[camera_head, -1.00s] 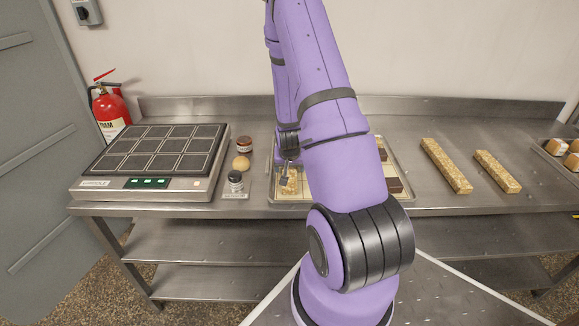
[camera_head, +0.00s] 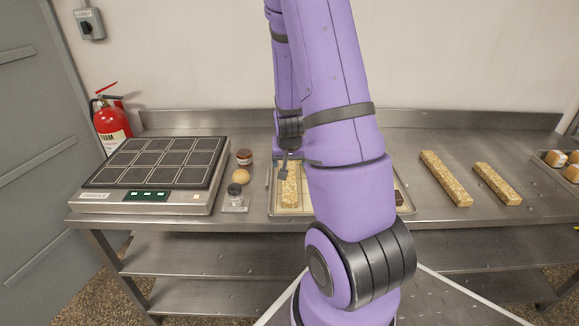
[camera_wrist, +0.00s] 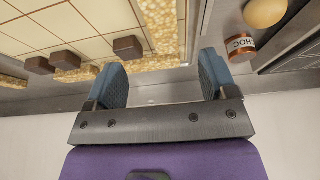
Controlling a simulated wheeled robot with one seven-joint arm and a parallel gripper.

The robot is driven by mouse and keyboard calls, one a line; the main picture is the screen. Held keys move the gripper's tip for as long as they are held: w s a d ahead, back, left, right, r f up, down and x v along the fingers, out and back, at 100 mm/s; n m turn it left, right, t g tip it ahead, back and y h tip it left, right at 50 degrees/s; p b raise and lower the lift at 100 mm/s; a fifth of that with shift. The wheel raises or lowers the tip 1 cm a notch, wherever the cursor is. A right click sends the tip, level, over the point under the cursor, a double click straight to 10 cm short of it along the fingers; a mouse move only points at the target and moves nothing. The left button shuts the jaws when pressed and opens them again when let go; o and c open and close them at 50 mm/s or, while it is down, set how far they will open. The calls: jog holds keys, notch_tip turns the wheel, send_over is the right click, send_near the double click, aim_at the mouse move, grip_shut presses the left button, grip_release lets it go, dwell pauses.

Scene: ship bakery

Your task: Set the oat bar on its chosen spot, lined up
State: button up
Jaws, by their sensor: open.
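A golden oat bar (camera_head: 290,188) lies lengthwise along the left side of a shallow tray (camera_head: 272,208) with a gridded light surface. In the wrist view this bar (camera_wrist: 160,22) points in toward the space between my fingers. Another golden oat strip (camera_wrist: 88,72) runs crosswise along the tray's back edge there; my arm hides it in the head view. My gripper (camera_wrist: 163,75) is open, with nothing visibly pinched. In the head view my gripper (camera_head: 285,172) is at the bar's back end; its exact height above it cannot be told.
Two more oat bars (camera_head: 446,178) (camera_head: 497,183) lie on the steel counter right of the tray. Dark brown blocks (camera_wrist: 128,46) sit on the tray. Left are a CHOC jar (camera_head: 244,157), a round bun (camera_head: 240,177), a small jar (camera_head: 234,194) and a gridded scale-like unit (camera_head: 155,165).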

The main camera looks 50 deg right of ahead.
jog(key=a+r+n+t+y, duration=0.25)
jog(key=a+r+n, duration=0.25)
jog(key=a+r, duration=1.3)
jog(key=s+a+r+n, duration=0.2)
jog(key=s+a+r, duration=0.3)
jog(key=s, duration=0.3)
jog(key=s+a+r+n+y, duration=0.1)
jog(key=s+a+r, duration=0.3)
jog(key=s+r, duration=0.4)
jog(key=shift+a+n, duration=0.35)
jog(key=shift+n, duration=0.55)
